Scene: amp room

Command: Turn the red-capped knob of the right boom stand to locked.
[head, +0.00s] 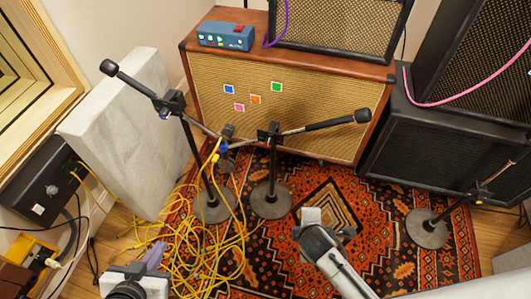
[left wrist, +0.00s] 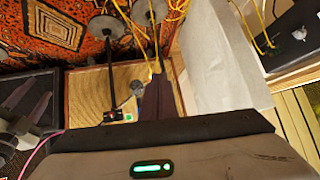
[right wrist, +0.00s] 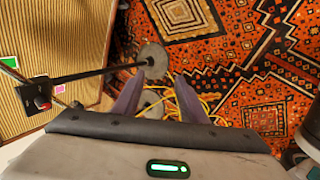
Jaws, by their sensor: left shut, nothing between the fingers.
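The boom stand with the red-capped knob stands in the middle of the head view, its clutch (head: 268,132) in front of the amp's grille and its round base (head: 270,200) on the rug. The red cap (left wrist: 128,117) shows small in the left wrist view, and again at the left of the right wrist view (right wrist: 43,105). Its lock position cannot be read. My left gripper (head: 152,256) is shut and empty, low at the left, apart from the stand. My right gripper (right wrist: 158,95) has its fingers apart and empty; the head view mostly hides them. The red cap lies outside its fingers.
A second boom stand (head: 190,150) stands close on the left, with yellow cables (head: 190,250) tangled around its base. A third stand (head: 427,228) is at the right. The wooden amp (head: 210,85) and black cabinets (head: 425,150) stand behind. A pale panel (head: 125,135) leans left.

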